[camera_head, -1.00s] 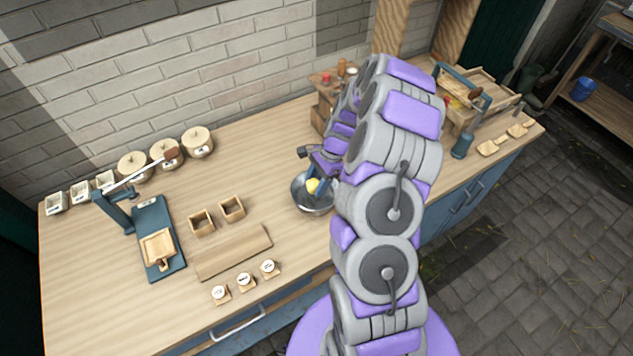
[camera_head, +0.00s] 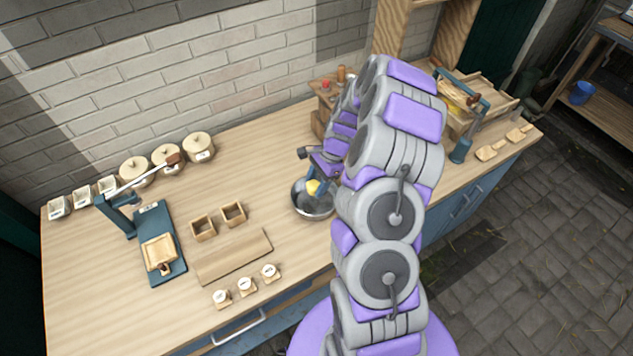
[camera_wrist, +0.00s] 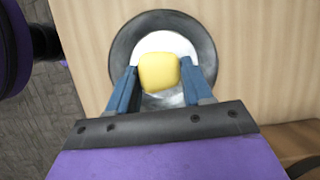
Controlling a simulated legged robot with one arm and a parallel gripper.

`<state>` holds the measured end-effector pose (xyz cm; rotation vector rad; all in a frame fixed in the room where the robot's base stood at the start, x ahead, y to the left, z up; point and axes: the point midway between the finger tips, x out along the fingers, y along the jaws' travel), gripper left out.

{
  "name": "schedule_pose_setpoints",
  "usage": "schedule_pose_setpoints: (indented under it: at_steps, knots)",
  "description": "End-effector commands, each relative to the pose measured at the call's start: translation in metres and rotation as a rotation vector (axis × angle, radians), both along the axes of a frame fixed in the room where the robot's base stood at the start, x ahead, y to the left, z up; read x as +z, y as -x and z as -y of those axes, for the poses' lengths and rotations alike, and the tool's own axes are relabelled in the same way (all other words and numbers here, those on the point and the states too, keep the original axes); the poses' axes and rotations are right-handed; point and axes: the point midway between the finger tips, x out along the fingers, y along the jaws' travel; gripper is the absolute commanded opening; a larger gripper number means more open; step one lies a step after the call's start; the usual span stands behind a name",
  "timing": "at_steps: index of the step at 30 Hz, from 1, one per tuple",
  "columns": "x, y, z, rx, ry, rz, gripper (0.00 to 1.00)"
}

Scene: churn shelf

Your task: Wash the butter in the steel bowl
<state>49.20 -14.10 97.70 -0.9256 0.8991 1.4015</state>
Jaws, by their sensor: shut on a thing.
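The steel bowl (camera_head: 300,204) stands on the wooden worktop near the middle of the head view. It also shows in the wrist view (camera_wrist: 122,55), with a pale bright area inside it. The yellow lump of butter (camera_head: 313,187) is at the bowl, and it shows larger in the wrist view (camera_wrist: 159,72). My gripper (camera_wrist: 160,82) is over the bowl, shut on the butter between its two blue fingers. I cannot tell whether the butter touches the bowl's contents.
Left of the bowl are two small wooden boxes (camera_head: 204,229), a wooden board (camera_head: 234,257) and several small labelled stamps (camera_head: 245,285). A blue lever press (camera_head: 160,240) stands farther left. Lidded crocks (camera_head: 166,157) line the wall. A blue-handled tool with a wooden tray (camera_head: 490,92) is at right.

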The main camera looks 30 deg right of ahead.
Motion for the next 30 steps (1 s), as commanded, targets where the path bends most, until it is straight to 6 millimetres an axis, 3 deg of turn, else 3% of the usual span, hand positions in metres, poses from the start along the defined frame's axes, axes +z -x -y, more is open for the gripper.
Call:
schedule_pose_setpoints:
  at_steps: [8, 21, 30]
  knots:
    - [0.003, 0.000, 0.000, 0.000, 0.000, 0.000, 0.20]
    - [0.040, -0.001, 0.001, 0.000, 0.002, 0.002, 0.20]
    - [0.040, 0.000, 0.000, 0.000, 0.001, 0.001, 0.20]
